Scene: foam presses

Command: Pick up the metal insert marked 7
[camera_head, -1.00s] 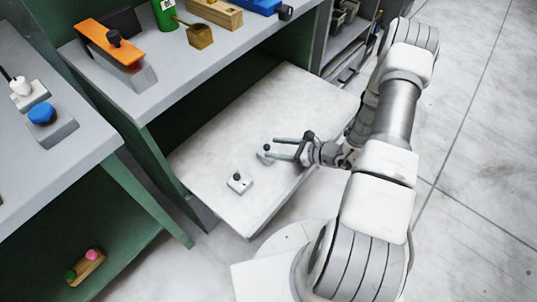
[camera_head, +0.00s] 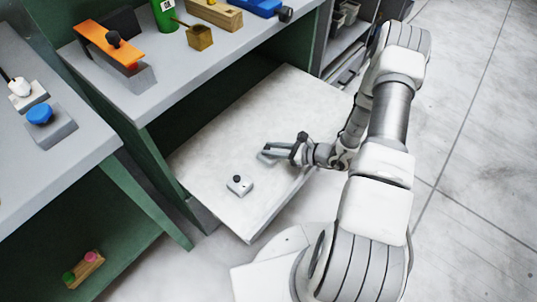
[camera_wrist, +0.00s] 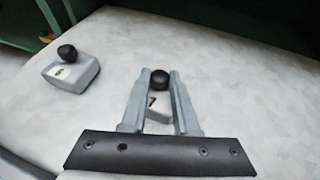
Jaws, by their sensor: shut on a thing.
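The metal insert marked 7 (camera_wrist: 158,114) is a small grey block with a black ball knob (camera_wrist: 159,79) on top. It stands on the pale board in the wrist view, with its marking showing between my fingers. My gripper (camera_wrist: 160,78) is shut on it, one finger on each side of the knob. In the head view my gripper (camera_head: 268,152) is low over the board, and the insert is mostly hidden by the fingers.
A second insert (camera_wrist: 71,76) with a black knob and a marking stands to the left on the pale board (camera_head: 225,125); it also shows in the head view (camera_head: 240,187). Grey-topped shelves (camera_head: 190,70) with tools rise behind the board. The board's far part is bare.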

